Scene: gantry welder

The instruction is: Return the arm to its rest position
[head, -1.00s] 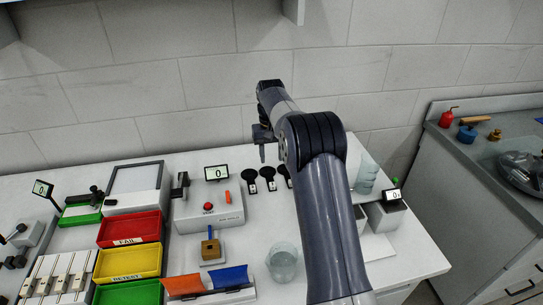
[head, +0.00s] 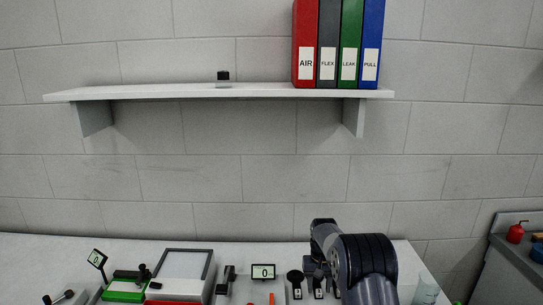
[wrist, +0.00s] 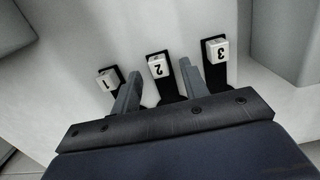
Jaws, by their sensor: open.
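My gripper (wrist: 158,70) is open and empty in the wrist view. Its two grey fingers point toward the black paddles with white number tags: paddle 1 (wrist: 107,79), paddle 2 (wrist: 157,66) and paddle 3 (wrist: 217,50). One finger shows between tags 1 and 2, the other between 2 and 3. I cannot tell how high above them it is. In the head view my dark arm (head: 365,268) stands at the lower right, by the paddles (head: 295,277). Its bulk hides the fingers there.
A wall shelf (head: 180,91) holds red, grey, green and blue binders (head: 339,45) and a small black-topped object (head: 223,78). On the bench are a display reading 0 (head: 263,271), a framed panel (head: 184,266) and a green device (head: 125,290).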

